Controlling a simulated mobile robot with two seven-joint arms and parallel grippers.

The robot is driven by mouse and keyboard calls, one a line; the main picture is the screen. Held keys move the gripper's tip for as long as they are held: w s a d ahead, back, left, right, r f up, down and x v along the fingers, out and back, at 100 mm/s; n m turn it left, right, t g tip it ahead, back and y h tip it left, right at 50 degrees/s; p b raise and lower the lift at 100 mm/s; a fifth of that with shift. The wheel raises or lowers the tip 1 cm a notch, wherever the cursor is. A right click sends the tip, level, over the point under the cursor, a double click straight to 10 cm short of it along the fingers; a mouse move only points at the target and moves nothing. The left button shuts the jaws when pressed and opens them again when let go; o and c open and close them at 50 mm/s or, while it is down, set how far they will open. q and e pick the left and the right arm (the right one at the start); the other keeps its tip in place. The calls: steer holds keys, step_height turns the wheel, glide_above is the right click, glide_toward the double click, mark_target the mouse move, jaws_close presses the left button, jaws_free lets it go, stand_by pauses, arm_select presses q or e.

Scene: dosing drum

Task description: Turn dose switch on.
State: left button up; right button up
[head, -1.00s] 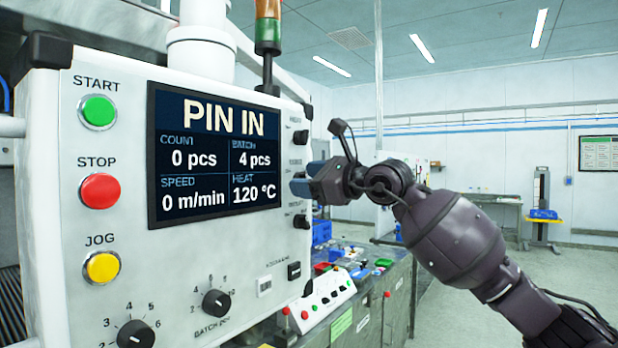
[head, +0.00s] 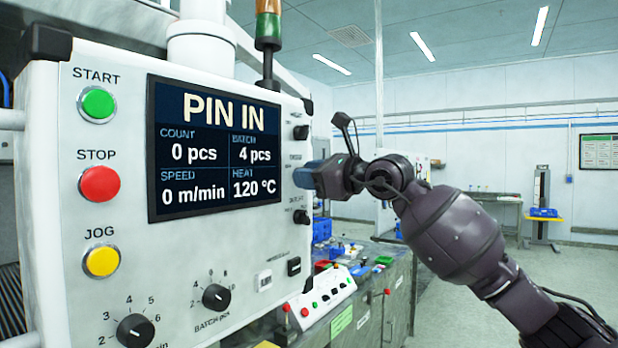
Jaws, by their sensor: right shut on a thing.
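A white control panel (head: 232,245) fills the left half of the head view. A column of small black switches runs down its right side. An upper switch (head: 301,132) and a lower switch (head: 301,217) show; their labels are too small to read. My right gripper (head: 304,176) is at the panel between these two, shut on a switch that its blue fingers hide. I cannot read which label belongs to the gripped switch or see its position. My left gripper is not in view.
The panel's display (head: 215,152) reads PIN IN, 0 pcs, batch 4 pcs, 0 m/min and 120 °C. Green START (head: 97,104), red STOP (head: 99,184) and yellow JOG (head: 102,261) buttons are at left. A cluttered bench (head: 372,290) stands below my right arm.

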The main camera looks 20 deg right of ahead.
steer(key=m, duration=1)
steer(key=shift+d, duration=0.1)
steer(key=shift+w+m, duration=0.1)
steer(key=shift+m, duration=0.3)
steer(key=o, duration=0.9)
